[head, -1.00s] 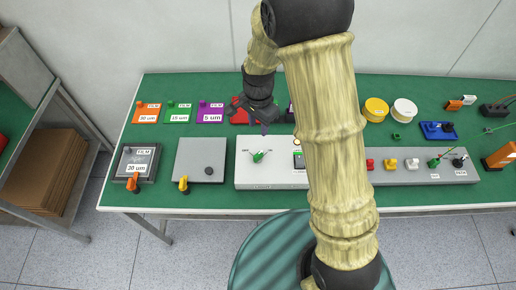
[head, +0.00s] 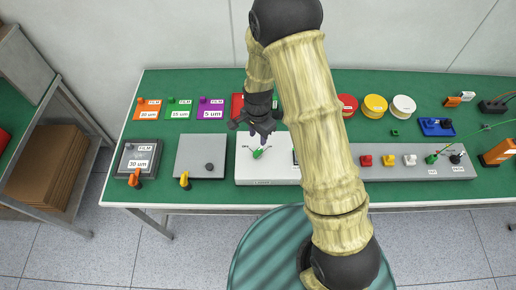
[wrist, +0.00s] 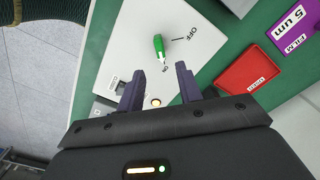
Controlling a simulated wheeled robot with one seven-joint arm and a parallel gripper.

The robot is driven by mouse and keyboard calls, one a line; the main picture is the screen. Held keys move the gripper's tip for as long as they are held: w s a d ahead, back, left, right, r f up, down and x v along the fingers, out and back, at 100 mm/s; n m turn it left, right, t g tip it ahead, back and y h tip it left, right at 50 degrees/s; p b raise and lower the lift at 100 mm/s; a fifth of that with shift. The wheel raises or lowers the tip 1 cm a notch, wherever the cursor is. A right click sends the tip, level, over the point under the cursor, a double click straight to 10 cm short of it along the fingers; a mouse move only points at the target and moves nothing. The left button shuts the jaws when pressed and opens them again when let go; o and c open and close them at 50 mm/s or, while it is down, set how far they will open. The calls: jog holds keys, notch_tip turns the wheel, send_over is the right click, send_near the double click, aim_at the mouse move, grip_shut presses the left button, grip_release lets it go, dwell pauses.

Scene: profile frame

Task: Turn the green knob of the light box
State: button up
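The light box (head: 268,174) is a white box on the green table, partly hidden by my arm in the head view. Its green knob (head: 257,153) sits on the top face, and it also shows in the wrist view (wrist: 159,46), between the OFF and ON labels and turned nearer to ON than OFF. My gripper (head: 263,137) is just behind and above the knob in the head view. In the wrist view my gripper's fingers (wrist: 160,85) are apart with nothing between them, and the knob is beyond their tips, not touched.
A grey panel (head: 410,172) with coloured buttons is to the right.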

aim_at(258, 150)
notch_tip(258, 150, down, 10)
jog(key=shift+f+p, duration=0.1)
jog(key=shift+p, duration=1.15)
jog(key=shift+c, duration=0.3)
grip_shut()
